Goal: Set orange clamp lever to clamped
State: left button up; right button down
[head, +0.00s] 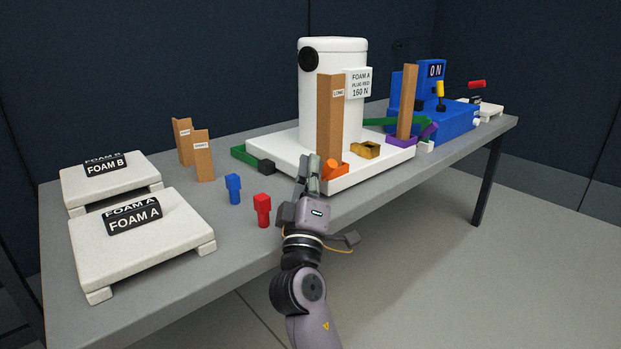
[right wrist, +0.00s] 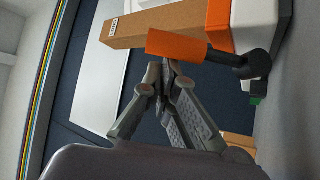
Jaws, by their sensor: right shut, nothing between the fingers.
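The orange clamp lever (head: 336,170) is at the front of the white tank base, by the foot of the tall brown post marked LONG (head: 331,120). In the right wrist view its orange grip (right wrist: 177,45) lies almost level, with a dark rod running right to a dark pivot (right wrist: 256,64). My right gripper (head: 310,165) is shut and empty, just left of the lever in the head view. In the right wrist view its fingertips (right wrist: 160,72) are close by the orange grip; I cannot tell whether they touch it. My left gripper is not in view.
The white tank (head: 318,60) stands on its base (head: 395,165). A red plug (head: 262,208) and a blue plug (head: 233,187) stand left of my right arm. Two foam platforms (head: 150,245) are at the left, a blue machine (head: 445,118) at the right.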

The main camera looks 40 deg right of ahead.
dwell(0.4)
jog(key=shift+s+f, duration=0.1)
jog(key=v, duration=1.2)
dwell(0.3)
